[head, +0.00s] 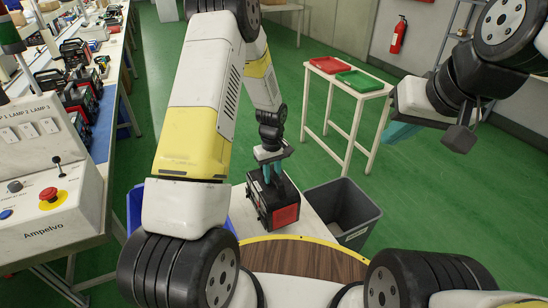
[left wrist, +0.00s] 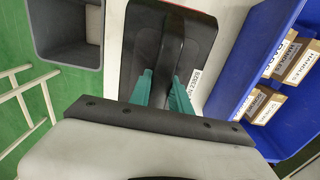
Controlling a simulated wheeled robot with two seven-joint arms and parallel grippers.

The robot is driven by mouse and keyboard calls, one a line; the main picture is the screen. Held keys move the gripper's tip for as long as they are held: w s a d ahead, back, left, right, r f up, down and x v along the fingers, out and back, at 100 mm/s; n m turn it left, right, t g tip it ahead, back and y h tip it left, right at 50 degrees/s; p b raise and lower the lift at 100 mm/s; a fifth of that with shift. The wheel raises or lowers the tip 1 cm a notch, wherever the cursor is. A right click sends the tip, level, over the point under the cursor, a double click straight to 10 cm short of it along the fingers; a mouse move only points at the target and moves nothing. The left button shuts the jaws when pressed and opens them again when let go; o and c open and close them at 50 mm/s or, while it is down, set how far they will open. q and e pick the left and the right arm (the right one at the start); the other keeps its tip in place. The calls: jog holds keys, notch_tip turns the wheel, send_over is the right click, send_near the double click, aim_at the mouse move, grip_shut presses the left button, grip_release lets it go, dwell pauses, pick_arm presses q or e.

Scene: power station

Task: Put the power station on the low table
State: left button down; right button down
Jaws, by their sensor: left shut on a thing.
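The power station (head: 272,208) is a black box with a red panel, upright at the white low table (head: 312,232). I cannot tell whether its base touches the top. My left gripper (head: 270,174) points down and is shut on its upper part. In the left wrist view, the teal fingers (left wrist: 162,88) reach the black top of the power station (left wrist: 168,45), with the white table top (left wrist: 114,50) beside it. My right gripper (head: 393,135) is raised at the right, away from the power station, its fingers partly hidden.
A grey bin (head: 345,238) stands right of the power station. A blue bin (left wrist: 225,90) with small cardboard boxes is on its other side. A white stand (head: 350,98) holds red and green trays. A workbench with a control box (head: 45,215) is at the left.

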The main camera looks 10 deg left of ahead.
aim_at(272, 185)
pick_arm(q)
jog(key=shift+w+f, duration=0.1)
jog(key=shift+f, duration=2.25)
jog(key=c, duration=1.2)
grip_release()
jog(key=shift+f, duration=0.1)
